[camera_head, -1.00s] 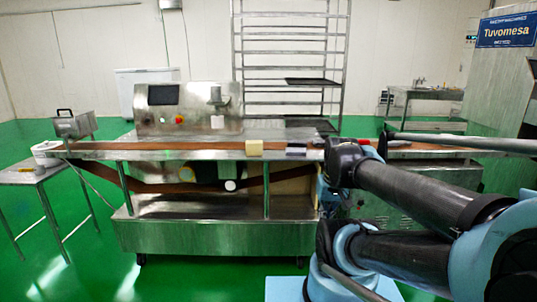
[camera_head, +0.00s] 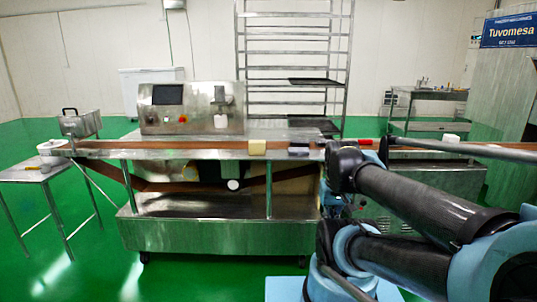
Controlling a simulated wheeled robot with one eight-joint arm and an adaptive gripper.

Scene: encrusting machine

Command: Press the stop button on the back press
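A steel machine housing (camera_head: 205,119) with a dark screen (camera_head: 167,94) stands behind the conveyor at the left. A small red button (camera_head: 182,119) shows on its front below the screen. I cannot tell whether this housing is the back press. A small red part (camera_head: 366,142) also shows just behind my arm, too small to make out. My dark and light-blue arm reaches in from the right, well apart from the red button. My gripper is not seen in this view.
A small side table (camera_head: 36,172) stands at the left and a tall rack (camera_head: 290,45) behind. Green floor (camera_head: 95,270) is clear at the front left.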

